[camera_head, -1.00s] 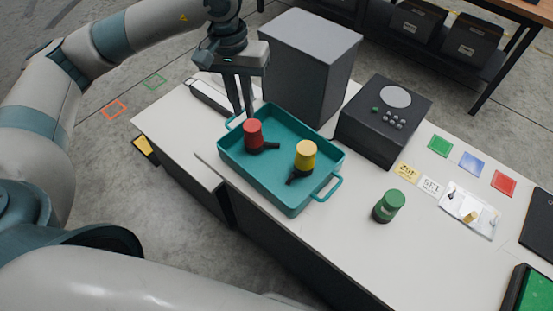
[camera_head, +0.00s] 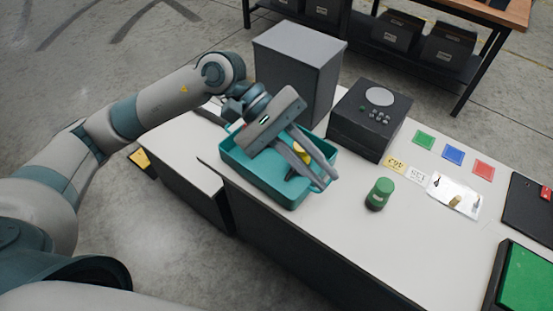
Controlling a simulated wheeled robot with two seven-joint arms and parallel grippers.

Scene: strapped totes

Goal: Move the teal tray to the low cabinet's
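The teal tray (camera_head: 262,184) sits on the white counter in the middle of the view. A yellow-topped item (camera_head: 303,155) in the tray shows partly between my gripper's fingers. The red-topped item seen earlier in the tray is hidden behind the gripper. My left gripper (camera_head: 327,181) is above the tray, its two fingers apart and slanting down to the right. Its tips overlap the tray's right end, where the handle is hidden; I cannot tell whether they touch it. My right gripper is not in view. A lower white-topped cabinet (camera_head: 178,158) stands left of the counter.
A grey box (camera_head: 297,68) and a black device (camera_head: 368,118) stand behind the tray. A green-topped container (camera_head: 379,194) stands to its right. Coloured squares, labels and a white plate (camera_head: 453,196) lie farther right.

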